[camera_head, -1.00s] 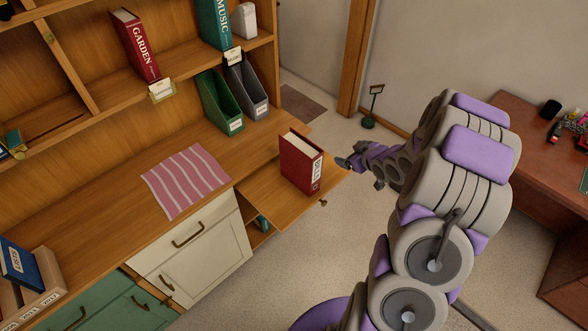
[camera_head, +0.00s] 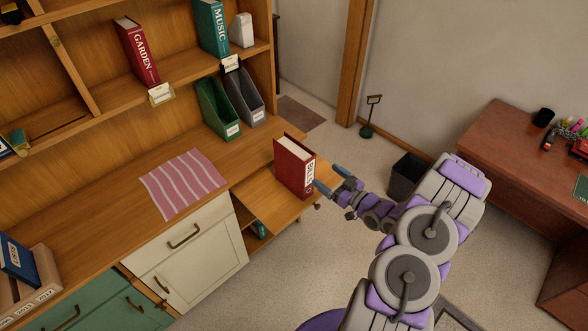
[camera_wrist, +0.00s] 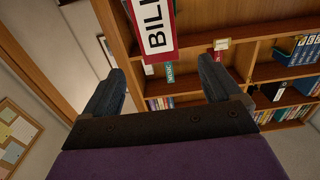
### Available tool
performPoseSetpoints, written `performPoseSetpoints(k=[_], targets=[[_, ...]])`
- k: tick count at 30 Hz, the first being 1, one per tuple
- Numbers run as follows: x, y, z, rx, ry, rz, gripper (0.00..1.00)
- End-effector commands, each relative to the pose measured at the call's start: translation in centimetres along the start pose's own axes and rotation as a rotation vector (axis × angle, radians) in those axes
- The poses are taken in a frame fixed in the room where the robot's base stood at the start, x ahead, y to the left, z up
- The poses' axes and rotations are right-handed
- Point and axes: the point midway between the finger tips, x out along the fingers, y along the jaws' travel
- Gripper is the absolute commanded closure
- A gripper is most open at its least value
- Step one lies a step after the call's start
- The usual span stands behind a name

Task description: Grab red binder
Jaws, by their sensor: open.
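A red binder (camera_head: 290,168) with a white spine label stands upright on a pulled-out wooden board (camera_head: 262,203) at the right end of the desk. My gripper (camera_head: 330,178) is open just right of the binder, its fingers pointing at the spine side. In the wrist view, the binder's red spine with a label reading "BILL…" (camera_wrist: 154,30) shows at the top, ahead of and between the two spread fingers (camera_wrist: 163,85). The gap between the fingers is empty. I cannot tell whether a fingertip touches the binder.
A red "GARDEN" binder (camera_head: 136,52) and a teal "MUSIC" binder (camera_head: 212,29) stand on the shelf. Green (camera_head: 216,110) and grey (camera_head: 245,98) file holders stand behind the red binder. A dark bin (camera_head: 406,176) is on the floor, and a brown desk (camera_head: 510,140) is at right.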

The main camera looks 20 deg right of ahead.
Motion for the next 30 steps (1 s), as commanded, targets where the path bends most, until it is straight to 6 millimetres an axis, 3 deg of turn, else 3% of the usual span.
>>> performPoseSetpoints(k=[15, 25, 30], targets=[[7.5, 0.2, 0.2, -0.002, 0.000, -0.001, 0.08], [9.4, 0.2, 0.1, 0.000, 0.000, 0.000, 0.08], [11.4, 0.3, 0.2, -0.004, 0.002, -0.002, 0.08]])
